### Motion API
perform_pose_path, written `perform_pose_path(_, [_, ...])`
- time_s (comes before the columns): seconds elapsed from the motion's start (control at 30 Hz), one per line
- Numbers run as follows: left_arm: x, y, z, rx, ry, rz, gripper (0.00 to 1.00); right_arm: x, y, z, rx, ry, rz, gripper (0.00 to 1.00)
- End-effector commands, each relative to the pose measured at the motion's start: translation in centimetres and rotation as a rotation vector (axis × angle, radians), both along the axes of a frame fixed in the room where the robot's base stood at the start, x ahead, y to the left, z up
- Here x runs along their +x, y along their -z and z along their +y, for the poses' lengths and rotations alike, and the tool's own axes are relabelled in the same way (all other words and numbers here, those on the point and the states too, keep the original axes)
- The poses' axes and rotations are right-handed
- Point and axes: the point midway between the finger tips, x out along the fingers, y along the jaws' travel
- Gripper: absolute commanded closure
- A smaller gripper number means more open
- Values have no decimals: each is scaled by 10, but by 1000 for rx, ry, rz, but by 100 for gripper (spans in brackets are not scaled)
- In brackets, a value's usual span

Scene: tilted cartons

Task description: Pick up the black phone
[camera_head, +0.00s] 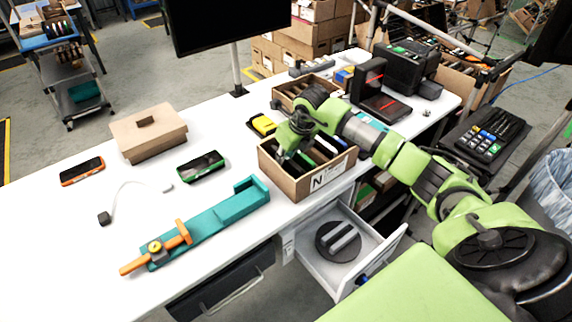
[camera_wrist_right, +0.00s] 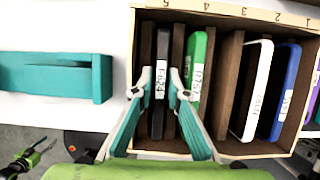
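The black phone (camera_wrist_right: 160,55) stands on edge in a slot of the cardboard carton (camera_wrist_right: 232,9) in the right wrist view and bears a white label. My right gripper (camera_wrist_right: 160,82) is open, with one finger on each side of the black phone. The fingertips overlap the dividers in the picture; I see no clear contact with the phone. In the head view the right gripper (camera_head: 287,155) reaches down at the left part of the carton (camera_head: 316,182). It hides much of that slot there.
A green phone (camera_wrist_right: 198,60), a white phone (camera_wrist_right: 257,85) and a blue phone (camera_wrist_right: 284,95) stand in other slots. A teal holder (camera_head: 225,212) lies left of the carton. An open drawer (camera_head: 375,262) is below the table edge.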

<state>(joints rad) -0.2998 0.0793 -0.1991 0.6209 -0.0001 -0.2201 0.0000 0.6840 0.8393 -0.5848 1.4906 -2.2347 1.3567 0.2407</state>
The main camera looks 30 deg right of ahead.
Motion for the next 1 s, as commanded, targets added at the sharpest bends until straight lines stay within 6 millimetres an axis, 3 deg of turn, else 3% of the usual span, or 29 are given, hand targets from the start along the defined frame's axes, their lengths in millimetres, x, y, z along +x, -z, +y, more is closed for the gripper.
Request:
perform_pose_path(0.27, [0,2,0,0,0,0,60,0,1,0,0,0,0,85])
perform_pose_path(0.37, [0,2,0,0,0,0,60,0,0,0,0,1,0,100])
perform_pose_path(0.77, [0,0,0,0,1,1,60,1,-3,0,1,1,-2,100])
perform_pose_path(1.0, [0,16,0,0,1,1,60,2,-43,0,0,1,-9,100])
